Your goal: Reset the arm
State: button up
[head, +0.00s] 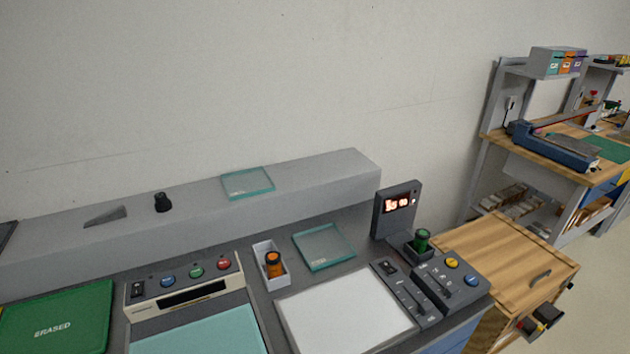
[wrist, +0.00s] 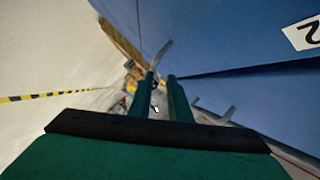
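My gripper (wrist: 160,78) shows in the wrist view, with two dark green fingers pointing away from the camera. A gap lies between the fingers and nothing is held in it. The floor and small blurred things show through and beyond the gap. A blue panel (wrist: 225,40) stands close along the right of the fingers; I cannot tell whether they touch it. My arm and gripper are not in the head view.
A wooden cabinet (head: 505,258) stands right. A yellow-black strip (wrist: 40,96) crosses the pale surface left of my gripper.

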jog(key=s+a+r+n+t+y, duration=0.1)
jog(key=s+a+r+n+y, duration=0.2)
jog(key=s+a+r+n, duration=0.3)
jog(key=s+a+r+n+t+y, duration=0.1)
jog(key=s+a+r+n+y, duration=0.3)
jog(key=r, duration=1.1)
jog(key=s+a+r+n+t+y, duration=0.2)
jog(key=s+a+r+n+y, duration=0.2)
jog(key=s+a+r+n, duration=0.6)
jog(key=s+a+r, duration=0.1)
jog(key=s+a, duration=0.1)
jog(key=s, duration=0.2)
jog(key=shift+a+r, duration=0.15)
jog(key=shift+r, duration=0.05)
jog(key=shift+w, duration=0.1)
jog(key=shift+c, duration=0.7)
